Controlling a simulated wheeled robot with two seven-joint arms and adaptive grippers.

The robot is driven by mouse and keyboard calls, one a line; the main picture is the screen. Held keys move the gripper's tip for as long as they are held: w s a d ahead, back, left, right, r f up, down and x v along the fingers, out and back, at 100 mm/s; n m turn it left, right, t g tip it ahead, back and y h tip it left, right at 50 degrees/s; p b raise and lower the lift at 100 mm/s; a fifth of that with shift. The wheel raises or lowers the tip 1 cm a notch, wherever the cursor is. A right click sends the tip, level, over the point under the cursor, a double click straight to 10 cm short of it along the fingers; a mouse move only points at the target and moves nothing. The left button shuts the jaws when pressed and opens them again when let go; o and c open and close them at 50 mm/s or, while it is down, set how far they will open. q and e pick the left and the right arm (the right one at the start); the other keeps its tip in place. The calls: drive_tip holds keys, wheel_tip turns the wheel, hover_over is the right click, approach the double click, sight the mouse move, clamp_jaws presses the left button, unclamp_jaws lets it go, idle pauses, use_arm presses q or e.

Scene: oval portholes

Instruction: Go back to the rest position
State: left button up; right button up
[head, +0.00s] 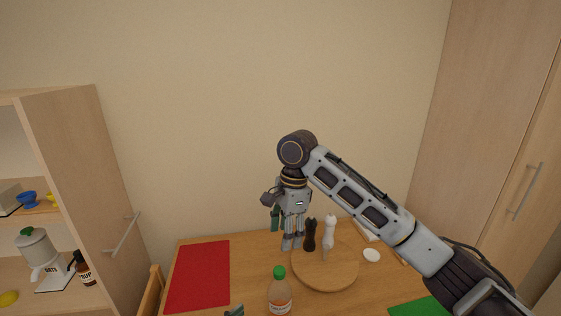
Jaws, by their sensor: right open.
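My right arm reaches in from the right and bends down at its dark wrist joint. My right gripper (293,242) points down, open, with nothing seen between its fingers. It is over the back of the wooden table (248,262), left of a black mill (310,235) and a white mill (329,232). Both mills stand upright at the round wooden board (325,279). I cannot tell the exact gap between the fingers and the black mill.
A bottle with a green cap (279,292) stands at the front of the table. A red mat (200,275) lies left, a green mat (420,307) front right. A small white round thing (372,255) lies right of the board. Shelves (66,150) stand left, a tall cabinet (480,130) right.

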wheel_tip(320, 180, up, 9)
drive_tip(key=p, duration=0.8)
drive_tip(key=shift+f, duration=0.15)
drive_tip(key=shift+r+p, duration=0.55)
drive_tip(key=shift+p, duration=0.15)
drive_tip(key=shift+f, duration=0.1)
